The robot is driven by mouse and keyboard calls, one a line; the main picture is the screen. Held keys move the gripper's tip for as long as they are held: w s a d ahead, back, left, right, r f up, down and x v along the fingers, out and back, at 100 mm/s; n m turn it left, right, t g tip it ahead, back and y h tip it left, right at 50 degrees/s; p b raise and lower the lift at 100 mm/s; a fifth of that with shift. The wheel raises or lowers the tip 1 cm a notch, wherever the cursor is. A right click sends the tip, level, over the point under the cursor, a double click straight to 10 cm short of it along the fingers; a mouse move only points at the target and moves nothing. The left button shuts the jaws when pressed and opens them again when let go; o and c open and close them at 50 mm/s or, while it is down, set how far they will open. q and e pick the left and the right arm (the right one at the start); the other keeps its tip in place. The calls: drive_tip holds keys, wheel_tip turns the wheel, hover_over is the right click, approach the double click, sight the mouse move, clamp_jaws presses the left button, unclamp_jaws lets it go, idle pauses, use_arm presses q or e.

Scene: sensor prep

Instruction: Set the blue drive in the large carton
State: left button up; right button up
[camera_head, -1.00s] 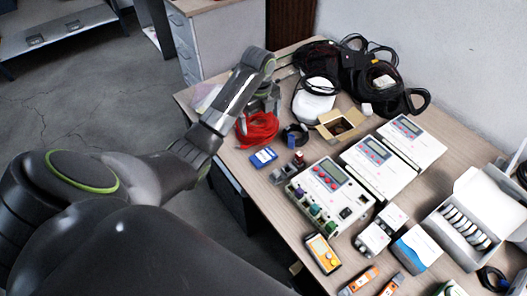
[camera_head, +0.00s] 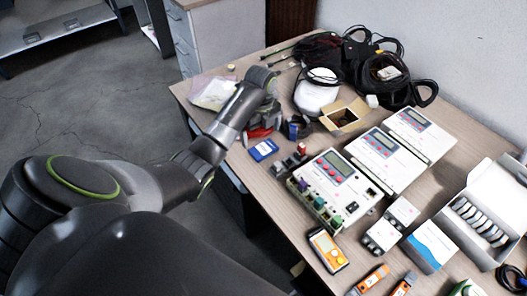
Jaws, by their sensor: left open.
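The blue drive (camera_head: 263,150) lies flat on the table, near its left front edge. My left gripper (camera_head: 277,127) is open above the red cable coil, a little beyond the drive and apart from it; my arm partly hides it. A brown open carton (camera_head: 343,117) stands at the middle back, with its flaps spread and a dark inside. A larger white open carton (camera_head: 462,238) stands at the right, with a row of round items inside. I cannot tell which one the task calls large. My right gripper is not in view.
A red cable coil (camera_head: 259,133) lies under my left wrist. Small connectors (camera_head: 283,168) sit right of the drive, before white metered instruments (camera_head: 326,184). Black cables (camera_head: 383,75) and a white rounded device (camera_head: 316,92) fill the back. An orange meter (camera_head: 327,250) lies at the front edge.

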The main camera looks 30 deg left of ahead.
sight(263, 148)
use_arm(q)
drive_tip(key=shift+w+d+f, duration=0.1)
drive_tip(key=shift+f, duration=1.45)
drive_tip(key=shift+w+d+f, duration=0.1)
drive_tip(key=shift+f, duration=1.45)
drive_tip(key=c, duration=1.1)
drive_tip(key=shift+o, duration=0.2)
drive_tip(key=shift+r, duration=0.15)
wheel_tip(263, 148, up, 10)
